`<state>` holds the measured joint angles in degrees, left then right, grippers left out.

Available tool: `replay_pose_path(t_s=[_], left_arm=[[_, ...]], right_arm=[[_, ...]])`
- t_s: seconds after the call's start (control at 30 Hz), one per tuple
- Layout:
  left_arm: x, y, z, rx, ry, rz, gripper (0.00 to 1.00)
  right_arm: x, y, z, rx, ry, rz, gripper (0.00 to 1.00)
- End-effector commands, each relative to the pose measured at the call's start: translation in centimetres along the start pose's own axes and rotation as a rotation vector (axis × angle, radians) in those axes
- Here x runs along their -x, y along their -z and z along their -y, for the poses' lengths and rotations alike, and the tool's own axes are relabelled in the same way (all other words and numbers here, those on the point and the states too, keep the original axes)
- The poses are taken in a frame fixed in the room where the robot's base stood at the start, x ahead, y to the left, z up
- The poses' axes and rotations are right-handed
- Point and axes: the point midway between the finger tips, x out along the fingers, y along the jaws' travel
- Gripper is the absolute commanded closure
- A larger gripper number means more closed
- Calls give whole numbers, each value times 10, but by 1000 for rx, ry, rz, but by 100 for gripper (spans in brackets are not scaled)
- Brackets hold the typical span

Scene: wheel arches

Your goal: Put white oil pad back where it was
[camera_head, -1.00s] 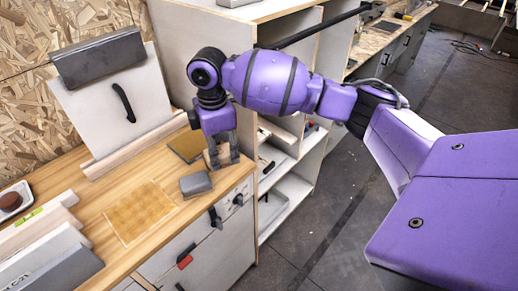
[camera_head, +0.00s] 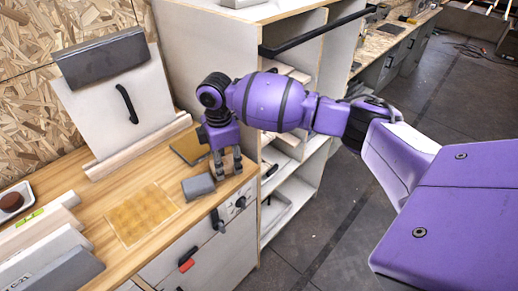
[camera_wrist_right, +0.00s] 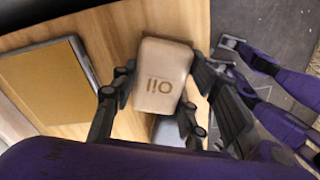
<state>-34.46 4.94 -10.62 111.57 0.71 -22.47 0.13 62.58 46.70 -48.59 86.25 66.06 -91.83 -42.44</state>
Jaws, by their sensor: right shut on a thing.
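The white oil pad (camera_wrist_right: 162,77) is a pale, rounded block with "OIL" printed on it. It shows in the right wrist view between the fingers of my right gripper (camera_wrist_right: 155,95), which is shut on it. In the head view my right gripper (camera_head: 227,168) points down at the right end of the wooden bench top (camera_head: 163,165), close to the bench edge. Its fingers hide the pad there. I cannot tell whether the pad touches the bench. My left gripper is not in view.
A grey block (camera_head: 198,186) lies just left of the gripper. A brown-gold plate (camera_head: 189,148) lies behind it, and a square yellowish pad (camera_head: 142,212) lies further left. An open shelf unit (camera_head: 300,150) stands to the right. Drawers (camera_head: 212,238) are below the bench edge.

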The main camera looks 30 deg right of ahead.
Motion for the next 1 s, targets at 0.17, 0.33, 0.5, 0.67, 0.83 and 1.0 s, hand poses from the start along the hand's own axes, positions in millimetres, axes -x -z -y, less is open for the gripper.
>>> replay_pose_path(t_s=[0.17, 0.33, 0.5, 0.67, 0.83, 1.0], left_arm=[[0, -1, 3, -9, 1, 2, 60], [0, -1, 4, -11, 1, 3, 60], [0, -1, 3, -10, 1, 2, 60], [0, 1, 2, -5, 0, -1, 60], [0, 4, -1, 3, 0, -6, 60], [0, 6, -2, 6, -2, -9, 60]], right_arm=[[0, 1, 0, 1, -1, 0, 42], [0, 0, -1, 1, -1, 0, 40], [1, 0, -1, 1, -2, 0, 40], [17, 1, -2, 2, -6, -1, 40], [53, 1, -2, 1, -7, -1, 40], [89, 1, -2, 2, -6, -1, 40]])
